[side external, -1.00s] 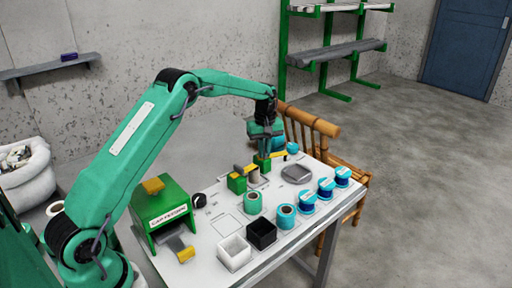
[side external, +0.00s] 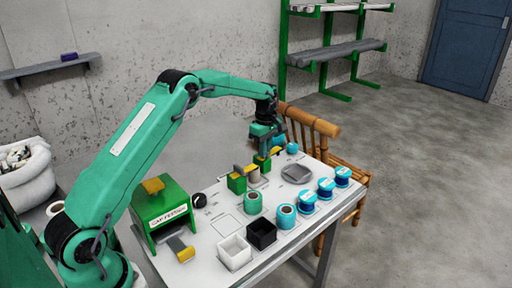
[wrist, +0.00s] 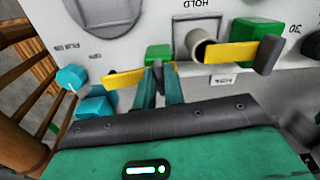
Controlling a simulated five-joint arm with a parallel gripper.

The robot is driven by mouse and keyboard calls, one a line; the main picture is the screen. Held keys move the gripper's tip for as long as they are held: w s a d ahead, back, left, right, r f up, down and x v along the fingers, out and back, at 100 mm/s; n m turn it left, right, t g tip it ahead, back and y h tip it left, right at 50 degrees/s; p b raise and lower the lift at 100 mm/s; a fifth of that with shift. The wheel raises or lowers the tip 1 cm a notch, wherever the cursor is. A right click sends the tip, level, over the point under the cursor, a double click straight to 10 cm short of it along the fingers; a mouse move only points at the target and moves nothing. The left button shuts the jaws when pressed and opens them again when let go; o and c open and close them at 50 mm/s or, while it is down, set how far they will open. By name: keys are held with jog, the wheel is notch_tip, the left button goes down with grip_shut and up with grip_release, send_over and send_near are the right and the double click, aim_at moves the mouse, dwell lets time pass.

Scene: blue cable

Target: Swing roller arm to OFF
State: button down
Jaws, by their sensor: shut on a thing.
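In the wrist view my gripper (wrist: 160,76) is shut on the dark end of a yellow roller arm (wrist: 126,77), beside a green block (wrist: 158,55). The same green block shows in the side view (side external: 262,162), with my gripper (side external: 267,152) above it. A second yellow arm (wrist: 232,52) with a dark end knob (wrist: 270,55) lies to the right in the wrist view, beside another green block (wrist: 258,30). A tan hollow cylinder (wrist: 200,47) stands between the two blocks. A label reading HOLD is printed on the panel above it. I cannot read an OFF mark.
On the white table stand a green tester box (side external: 165,210), a white bin (side external: 234,252), a black bin (side external: 262,233), a grey dish (side external: 297,173) and several blue spools (side external: 308,200). A wooden chair (side external: 318,125) is close behind the far edge. Blue pieces (wrist: 72,77) are near that edge.

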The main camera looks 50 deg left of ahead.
jog(key=shift+a+r, duration=0.1)
jog(key=c, duration=1.5)
grip_release()
jog(key=shift+r, duration=3.85)
